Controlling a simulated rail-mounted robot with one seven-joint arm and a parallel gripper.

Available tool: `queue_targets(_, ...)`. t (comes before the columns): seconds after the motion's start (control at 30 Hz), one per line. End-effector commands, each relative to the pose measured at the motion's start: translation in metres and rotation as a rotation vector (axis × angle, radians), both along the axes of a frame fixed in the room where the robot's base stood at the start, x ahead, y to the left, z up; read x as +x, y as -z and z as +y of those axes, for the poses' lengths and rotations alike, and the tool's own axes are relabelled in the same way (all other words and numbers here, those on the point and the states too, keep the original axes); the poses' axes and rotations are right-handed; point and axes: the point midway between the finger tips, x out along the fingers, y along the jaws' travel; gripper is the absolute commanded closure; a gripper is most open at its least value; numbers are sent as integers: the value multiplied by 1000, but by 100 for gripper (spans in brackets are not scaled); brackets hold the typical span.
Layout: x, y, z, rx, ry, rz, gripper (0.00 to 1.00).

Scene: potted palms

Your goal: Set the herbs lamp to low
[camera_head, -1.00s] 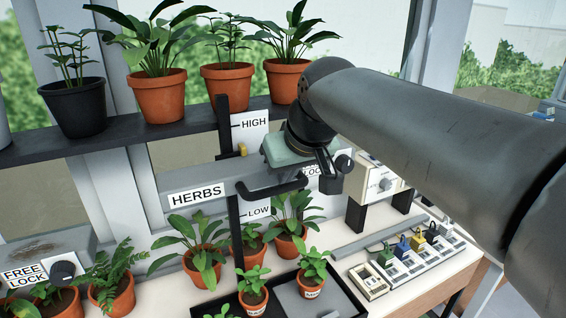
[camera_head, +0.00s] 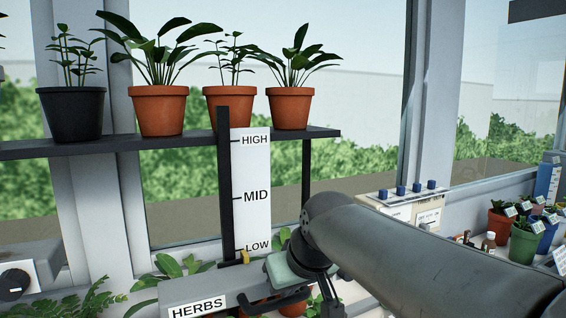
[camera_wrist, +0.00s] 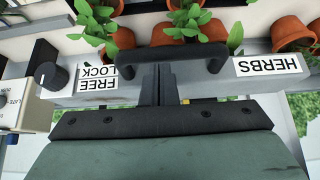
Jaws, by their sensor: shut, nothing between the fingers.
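The herbs lamp (camera_head: 190,291) is a grey bar with a HERBS label and a black handle (camera_head: 278,303). Its yellow pointer (camera_head: 246,257) is at or slightly below the LOW mark of the white scale (camera_head: 256,190). In the wrist view, the lamp's black knob (camera_wrist: 53,76) is beside the FREE/LOCK label (camera_wrist: 98,80); I cannot tell its setting. My gripper (camera_wrist: 158,72) is shut and empty, with its fingertips against or very near the handle (camera_wrist: 175,62). In the head view the fingertips are hard to make out.
Potted plants stand on the dark shelf (camera_head: 190,143) above. More plants are under the lamp. Another lamp's knob (camera_head: 14,283) is at the lower left. A panel with blue knobs (camera_head: 401,207) and small pots are at the right.

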Motion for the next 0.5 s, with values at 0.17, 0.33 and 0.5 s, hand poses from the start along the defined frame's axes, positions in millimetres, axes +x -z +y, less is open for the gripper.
queue_targets(0.17, -2, 9, 0, -5, -1, 20, 100)
queue_targets(0.33, -2, 10, 0, -7, -1, 24, 100)
queue_targets(0.5, 0, -2, 0, -7, -1, 21, 100)
